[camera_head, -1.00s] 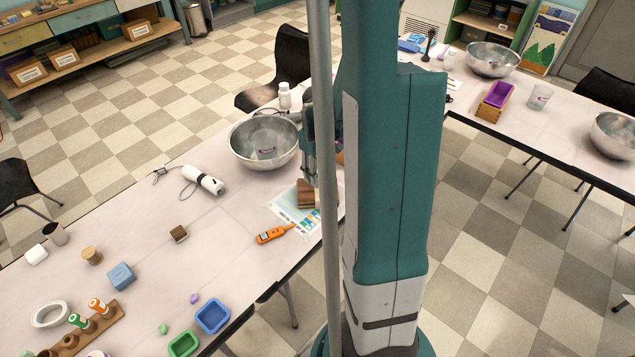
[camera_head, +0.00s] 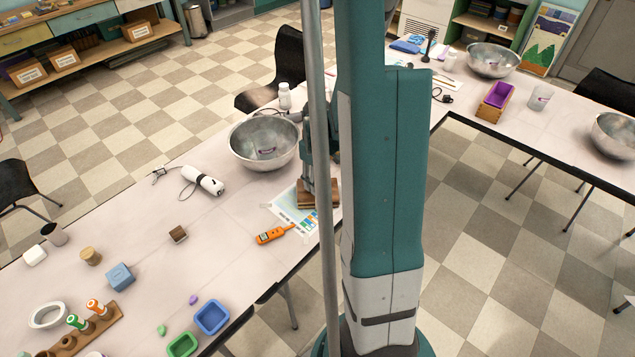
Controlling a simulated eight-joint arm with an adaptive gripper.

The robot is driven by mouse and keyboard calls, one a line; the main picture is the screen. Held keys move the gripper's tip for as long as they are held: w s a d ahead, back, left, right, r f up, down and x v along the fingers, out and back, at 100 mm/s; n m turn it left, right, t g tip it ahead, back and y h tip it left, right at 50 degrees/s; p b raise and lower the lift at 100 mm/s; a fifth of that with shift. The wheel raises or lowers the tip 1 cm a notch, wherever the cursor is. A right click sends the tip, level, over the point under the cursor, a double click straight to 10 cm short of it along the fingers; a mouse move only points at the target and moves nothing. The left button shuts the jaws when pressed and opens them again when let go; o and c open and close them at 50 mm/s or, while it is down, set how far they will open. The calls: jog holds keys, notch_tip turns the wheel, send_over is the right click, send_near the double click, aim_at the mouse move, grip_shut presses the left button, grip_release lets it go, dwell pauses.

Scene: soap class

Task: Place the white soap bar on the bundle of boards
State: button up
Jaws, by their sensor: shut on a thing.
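The bundle of boards (camera_head: 318,200) is a brown wooden stack near the table's right edge, partly hidden by my pole and arm. My gripper (camera_head: 309,187) points down over its left part. The fingertips are small and partly covered. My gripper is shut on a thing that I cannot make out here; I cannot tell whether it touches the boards. A white block (camera_head: 35,255), which could be a white soap bar, lies at the table's far left beside a grey-brown cup (camera_head: 55,234). No other white bar is clearly visible near my gripper.
A printed sheet (camera_head: 285,203) and an orange tool (camera_head: 274,234) lie left of the boards. A large metal bowl (camera_head: 264,142) stands behind. The middle of the table is fairly clear.

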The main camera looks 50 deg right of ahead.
jog(key=shift+f, duration=0.1)
jog(key=o, duration=0.9)
jog(key=shift+r+p, duration=1.05)
jog(key=shift+r, duration=5.1)
